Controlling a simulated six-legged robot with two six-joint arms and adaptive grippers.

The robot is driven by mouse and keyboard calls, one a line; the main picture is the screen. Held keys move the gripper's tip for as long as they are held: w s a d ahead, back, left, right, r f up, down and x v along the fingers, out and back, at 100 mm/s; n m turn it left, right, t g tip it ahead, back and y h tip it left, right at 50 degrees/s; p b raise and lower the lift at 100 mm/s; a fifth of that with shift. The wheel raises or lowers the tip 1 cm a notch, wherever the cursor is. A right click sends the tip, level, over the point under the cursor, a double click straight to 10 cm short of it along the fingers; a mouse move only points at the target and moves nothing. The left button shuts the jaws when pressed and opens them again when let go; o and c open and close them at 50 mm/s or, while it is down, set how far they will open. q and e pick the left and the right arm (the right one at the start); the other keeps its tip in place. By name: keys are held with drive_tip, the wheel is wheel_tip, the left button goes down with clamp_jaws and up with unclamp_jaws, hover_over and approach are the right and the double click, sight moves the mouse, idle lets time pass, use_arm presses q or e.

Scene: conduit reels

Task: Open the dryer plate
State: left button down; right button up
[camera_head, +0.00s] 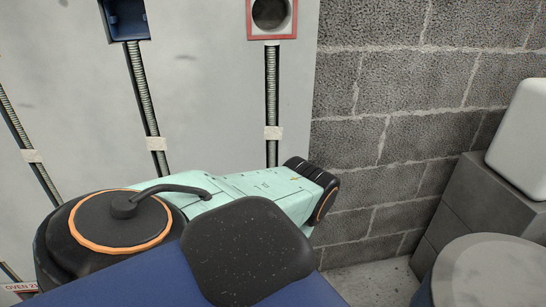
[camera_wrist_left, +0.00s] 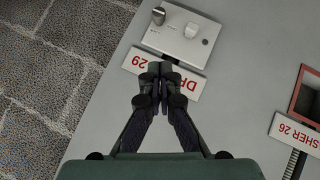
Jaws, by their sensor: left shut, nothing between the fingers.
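In the left wrist view a pale plate (camera_wrist_left: 178,33) sits on the grey wall panel. It carries a silver knob (camera_wrist_left: 158,15) and a small white block (camera_wrist_left: 192,30). Beside it is a white label with red text (camera_wrist_left: 188,86), upside down, reading "D…" and "29", its middle hidden by my gripper; I take this as the dryer plate's label. My left gripper (camera_wrist_left: 160,70) is shut and empty, its tips over the label, just short of the plate. I cannot tell whether it touches. The plate and left gripper do not show in the head view. My right gripper is not in view.
A label ending "SHER 26" (camera_wrist_left: 297,128) and a red-framed opening (camera_wrist_left: 309,92) lie right in the wrist view. The head view shows conduits (camera_head: 145,95), a blue box (camera_head: 126,20), a red-framed box (camera_head: 250,20), a block wall (camera_head: 400,130) and a drum (camera_head: 485,272) at right.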

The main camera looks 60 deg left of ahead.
use_arm(q)
drive_tip(key=w+a+f+b, duration=0.1)
drive_tip(key=w+f+b, duration=0.3)
drive_tip(key=f, duration=0.2)
drive_tip(key=shift+a+f, duration=0.35)
drive_tip(key=shift+a, duration=0.05)
